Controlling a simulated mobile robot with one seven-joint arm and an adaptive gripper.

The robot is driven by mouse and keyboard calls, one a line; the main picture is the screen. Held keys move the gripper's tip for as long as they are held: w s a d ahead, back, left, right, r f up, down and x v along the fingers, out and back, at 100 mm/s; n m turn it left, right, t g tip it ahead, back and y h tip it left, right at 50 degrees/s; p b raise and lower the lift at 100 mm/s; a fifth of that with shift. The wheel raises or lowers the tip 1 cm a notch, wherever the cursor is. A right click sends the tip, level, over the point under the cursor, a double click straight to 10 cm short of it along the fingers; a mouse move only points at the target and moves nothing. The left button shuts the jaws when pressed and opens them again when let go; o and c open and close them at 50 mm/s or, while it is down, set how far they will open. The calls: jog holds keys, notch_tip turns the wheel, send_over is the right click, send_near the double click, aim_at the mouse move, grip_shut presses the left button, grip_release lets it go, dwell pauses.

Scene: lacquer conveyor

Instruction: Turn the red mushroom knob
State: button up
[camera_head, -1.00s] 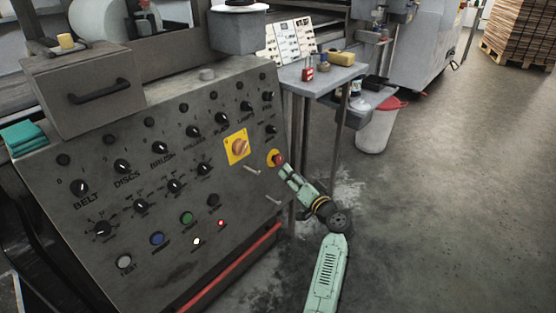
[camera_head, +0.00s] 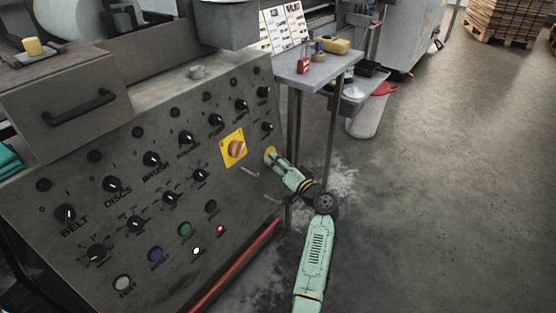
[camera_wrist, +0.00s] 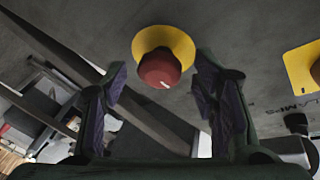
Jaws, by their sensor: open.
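The red mushroom knob (camera_wrist: 160,70) sits on a round yellow plate (camera_wrist: 172,41) on the grey control panel, with a short pale mark on its face. In the wrist view my gripper (camera_wrist: 160,85) is open, with one dark finger on each side of the knob. I see no clear contact between the fingers and the knob. In the head view my gripper (camera_head: 275,162) is at the panel's right side, in front of the yellow plate (camera_head: 269,153), and the knob is hidden behind it.
An orange rotary switch on a yellow square plate (camera_head: 233,148) is just left of my gripper. Two lever handles (camera_head: 250,171) stick out nearby. Black knobs and lit buttons cover the panel (camera_head: 130,225). A small table (camera_head: 318,74) stands behind; open floor lies right.

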jog(key=shift+c, duration=0.4)
jog(key=c, duration=1.1)
